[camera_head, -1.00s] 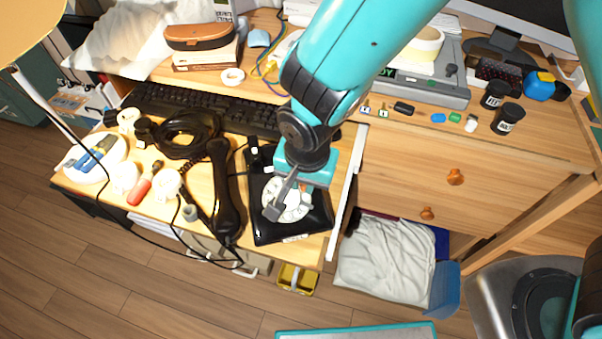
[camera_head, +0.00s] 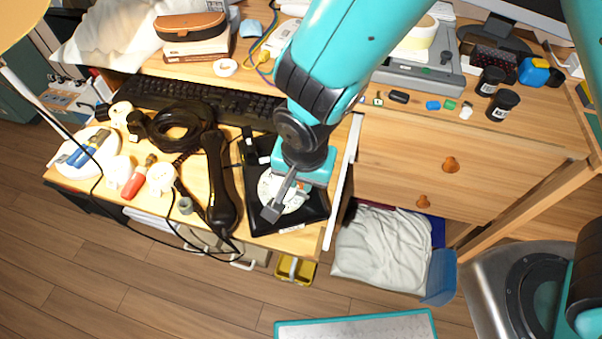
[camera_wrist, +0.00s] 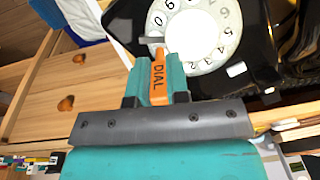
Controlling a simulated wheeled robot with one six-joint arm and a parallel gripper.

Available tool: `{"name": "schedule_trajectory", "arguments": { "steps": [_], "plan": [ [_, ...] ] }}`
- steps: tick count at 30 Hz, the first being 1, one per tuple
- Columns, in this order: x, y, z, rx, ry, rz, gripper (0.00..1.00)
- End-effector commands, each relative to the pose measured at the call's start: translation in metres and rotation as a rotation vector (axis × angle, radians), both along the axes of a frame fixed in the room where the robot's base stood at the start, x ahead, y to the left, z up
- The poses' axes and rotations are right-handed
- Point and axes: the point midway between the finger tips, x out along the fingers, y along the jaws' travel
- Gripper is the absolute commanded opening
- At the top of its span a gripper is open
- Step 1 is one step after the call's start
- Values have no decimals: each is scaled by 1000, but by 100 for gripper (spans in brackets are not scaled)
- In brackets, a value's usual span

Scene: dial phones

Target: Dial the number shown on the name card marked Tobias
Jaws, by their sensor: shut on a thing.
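The black rotary phone (camera_head: 263,222) stands at the right end of the desk, its white dial (camera_head: 292,200) facing up. The dial (camera_wrist: 227,58) also shows in the wrist view, with several digits around its rim. My gripper (camera_head: 295,174) is over the phone. In the wrist view my gripper (camera_wrist: 160,88) is shut on an orange tool (camera_wrist: 158,80) marked DIAL. Its grey tip (camera_head: 272,212) lies over the front left edge of the dial; whether it sits in a finger hole is unclear. The black handset (camera_head: 219,185) lies off the phone, to its left. I can make out no card marked Tobias.
A black keyboard (camera_head: 205,98) lies behind the phone. A drawer unit (camera_head: 470,150) is at the right. Cables hang over the desk's front edge.

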Motion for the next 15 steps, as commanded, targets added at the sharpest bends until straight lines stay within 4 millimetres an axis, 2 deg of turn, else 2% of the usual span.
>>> {"name": "schedule_trajectory", "arguments": {
  "steps": [8,15],
  "plan": [
    [-5,1,-1,0,0,1,0],
    [-10,-1,14,-1,1,0,0]
  ]
}}
